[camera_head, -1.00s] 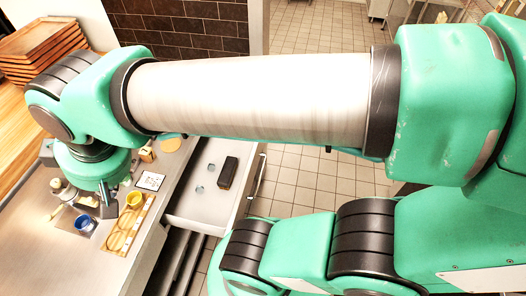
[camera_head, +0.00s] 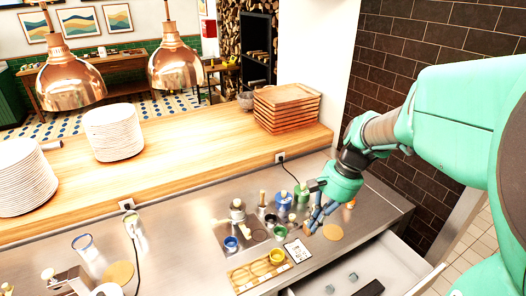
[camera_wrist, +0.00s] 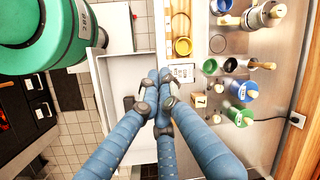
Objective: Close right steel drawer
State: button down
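The right steel drawer (camera_head: 388,259) is pulled open below the counter at the lower right of the head view. It holds a black block (camera_head: 369,288) and small clear items (camera_head: 352,276). In the wrist view the drawer (camera_wrist: 120,72) lies left of and behind my fingers, which partly hide its inside. My gripper (camera_head: 318,217) is above the counter near its front edge, apart from the drawer in the head view. In the wrist view its blue fingers (camera_wrist: 158,76) lie together, with nothing seen between them.
The steel counter (camera_head: 190,262) carries a wooden tray (camera_head: 247,272), a yellow cup (camera_head: 277,256), a white card (camera_head: 298,251) and several coloured cups close to my gripper. A brick-tiled wall (camera_head: 440,40) stands behind my arm. Tiled floor (camera_wrist: 76,140) is open beside the drawer.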

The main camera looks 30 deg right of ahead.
jog(key=s+d+f+m+t+y+p, duration=0.1)
jog(key=s+d+f+m+t+y, duration=0.1)
jog(key=s+d+f+m, duration=0.5)
jog(key=s+d+f+m+t+y, duration=0.15)
jog(key=d+f, duration=0.35)
jog(key=d, duration=0.6)
jog(key=s+d+f+m+t+y+p, duration=0.15)
jog(key=s+d+f+m+t, duration=0.3)
jog(key=d, duration=0.45)
jog(key=s+d+f+m+t+h, duration=0.2)
jog(key=s+f+m+t, duration=0.1)
jog(key=s+f, duration=0.5)
jog(key=s+d+f+m+t+h, duration=0.3)
jog(key=s+f+m, duration=0.2)
jog(key=s+f, duration=0.3)
jog(key=s+d+f+m+t+h+b, duration=0.1)
jog(key=s+d+f+m+t+h, duration=0.1)
jog(key=s+f+m, duration=0.3)
jog(key=s+d+f+h, duration=0.1)
jog(key=s+f, duration=0.2)
jog(key=s, duration=0.4)
jog(key=shift+d+f+t, duration=0.15)
jog(key=shift+d+t, duration=0.1)
jog(key=shift+t, duration=0.15)
jog(key=shift+w, duration=0.2)
jog(key=w+b, duration=0.1)
jog(key=w, duration=1.2)
jog(key=shift+w, duration=0.4)
jog(key=shift+w, duration=0.1)
